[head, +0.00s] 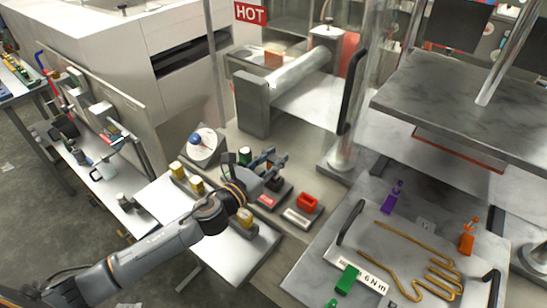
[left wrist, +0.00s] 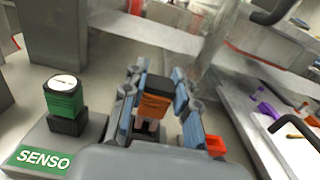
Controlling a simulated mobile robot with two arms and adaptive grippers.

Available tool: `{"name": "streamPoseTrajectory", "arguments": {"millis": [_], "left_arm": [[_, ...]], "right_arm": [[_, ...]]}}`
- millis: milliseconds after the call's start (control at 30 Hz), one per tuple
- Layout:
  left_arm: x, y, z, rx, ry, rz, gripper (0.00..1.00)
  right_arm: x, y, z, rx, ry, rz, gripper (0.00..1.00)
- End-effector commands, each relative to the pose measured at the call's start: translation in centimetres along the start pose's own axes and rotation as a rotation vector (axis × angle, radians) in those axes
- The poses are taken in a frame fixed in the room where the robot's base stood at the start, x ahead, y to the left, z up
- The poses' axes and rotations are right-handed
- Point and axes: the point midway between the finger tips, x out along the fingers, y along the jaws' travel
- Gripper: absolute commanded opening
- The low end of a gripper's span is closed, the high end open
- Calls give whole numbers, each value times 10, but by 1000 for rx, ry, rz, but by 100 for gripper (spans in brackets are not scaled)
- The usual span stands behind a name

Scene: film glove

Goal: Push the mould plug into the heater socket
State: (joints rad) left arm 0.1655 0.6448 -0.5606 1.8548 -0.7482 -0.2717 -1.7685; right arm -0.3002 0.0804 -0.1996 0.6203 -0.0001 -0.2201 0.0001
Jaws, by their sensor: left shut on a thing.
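My left gripper (head: 275,165) is over the small socket blocks on the bench. In the left wrist view its two fingers (left wrist: 158,92) are shut on an orange plug with a black top (left wrist: 155,100). Pale prongs show under the plug, above a dark socket (left wrist: 143,139); I cannot tell how far they are in. In the head view the fingers partly hide the plug, over a block with a red label (head: 267,201) whose text is unreadable. A green plug with a white top (left wrist: 64,97) stands left, by a green label reading SENSO. My right gripper is not in view.
A plate with a hand-shaped wire (head: 420,262) and coloured clips lies farther right. A dial (head: 204,143) and yellow-topped pieces (head: 177,170) are at left.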

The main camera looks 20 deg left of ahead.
Motion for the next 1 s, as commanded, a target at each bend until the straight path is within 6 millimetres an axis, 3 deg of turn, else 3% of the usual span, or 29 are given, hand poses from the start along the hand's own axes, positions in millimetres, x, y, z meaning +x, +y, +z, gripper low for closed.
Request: {"name": "streamPoseTrajectory", "arguments": {"millis": [1000], "left_arm": [[0,0,-27,0,0,0,0]], "right_arm": [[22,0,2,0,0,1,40]]}}
